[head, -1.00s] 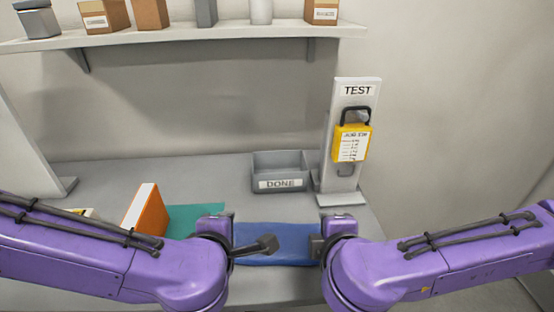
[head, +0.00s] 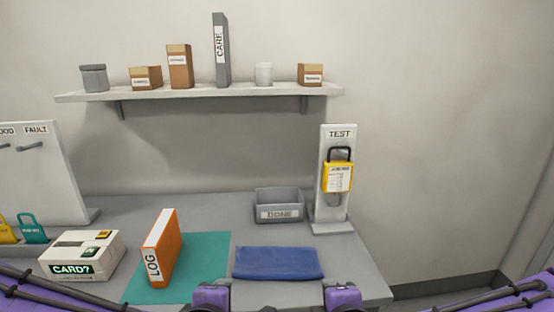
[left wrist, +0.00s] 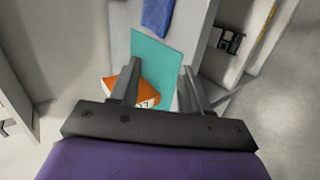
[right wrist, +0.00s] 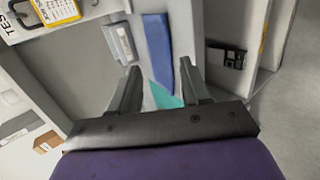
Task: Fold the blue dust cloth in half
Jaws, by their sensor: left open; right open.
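The blue dust cloth (head: 278,262) lies flat on the grey table as a narrow strip, its long side running left to right, just right of a teal mat (head: 205,271). It shows at the top of the left wrist view (left wrist: 157,16) and in the middle of the right wrist view (right wrist: 158,52). My left gripper (left wrist: 157,82) is open and empty, above the mat and orange binder. My right gripper (right wrist: 166,82) is open and empty, apart from the cloth.
An orange LOG binder (head: 163,247) stands on the mat, left of the cloth. A white CARD? box (head: 80,256) sits further left. A grey DONE tray (head: 279,205) and a TEST stand (head: 334,205) with a yellow padlock tag are behind the cloth. A shelf (head: 200,94) hangs above.

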